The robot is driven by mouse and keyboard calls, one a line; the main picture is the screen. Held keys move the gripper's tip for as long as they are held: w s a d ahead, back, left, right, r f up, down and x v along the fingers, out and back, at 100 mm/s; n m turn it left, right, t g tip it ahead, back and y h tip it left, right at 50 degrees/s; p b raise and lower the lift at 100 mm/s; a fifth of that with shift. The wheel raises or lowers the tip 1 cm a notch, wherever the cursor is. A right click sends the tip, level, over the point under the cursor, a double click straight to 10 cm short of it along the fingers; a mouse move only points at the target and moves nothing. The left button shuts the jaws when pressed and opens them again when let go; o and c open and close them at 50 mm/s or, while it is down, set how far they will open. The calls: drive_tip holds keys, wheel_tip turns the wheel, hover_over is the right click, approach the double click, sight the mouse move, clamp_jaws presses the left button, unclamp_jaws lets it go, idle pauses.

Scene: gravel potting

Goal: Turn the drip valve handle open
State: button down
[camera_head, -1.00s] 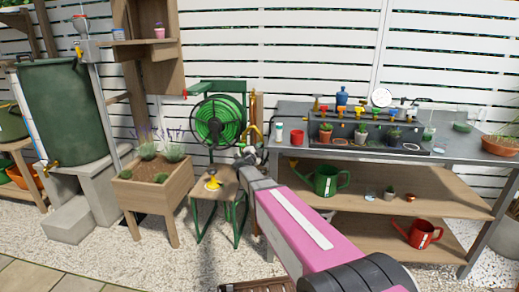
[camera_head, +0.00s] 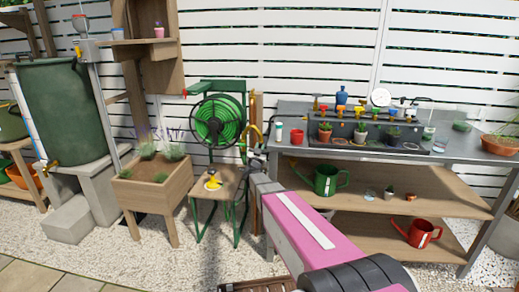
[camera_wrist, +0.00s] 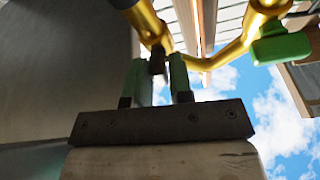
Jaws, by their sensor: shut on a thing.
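Brass pipework with a yellow curved part (camera_head: 256,133) stands on the wooden post right of the hose reel in the head view. My gripper (camera_head: 254,156) is up against it, small and partly hidden by my arm. In the wrist view, brass pipes (camera_wrist: 230,52) branch above my gripper (camera_wrist: 158,78). Its two green fingers are close together around a thin dark piece (camera_wrist: 157,60) below the brass fitting, which I take as the drip valve handle. A separate green handle (camera_wrist: 282,48) sits on the right branch, apart from the fingers. The handle's exact angle cannot be told.
The green hose reel (camera_head: 218,120) stands just left of the pipework. A small stool (camera_head: 216,188) with a yellow item is below it. The potting bench (camera_head: 360,152) with pots and watering cans is close on the right. A planter (camera_head: 153,193) stands further left.

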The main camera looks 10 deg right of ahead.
drive_tip(key=shift+f+n+t+y, duration=0.1)
drive_tip(key=shift+n+t+y, duration=0.2)
drive_tip(key=shift+n+y, duration=0.7)
drive_tip(key=shift+n, duration=0.6)
drive_tip(key=shift+h, duration=0.3)
drive_tip(key=c, duration=1.1)
unclamp_jaws()
drive_tip(key=shift+c, duration=0.2)
drive_tip(key=v, duration=1)
drive_tip(key=shift+s, duration=0.4)
drive_tip(key=shift+f, duration=0.15)
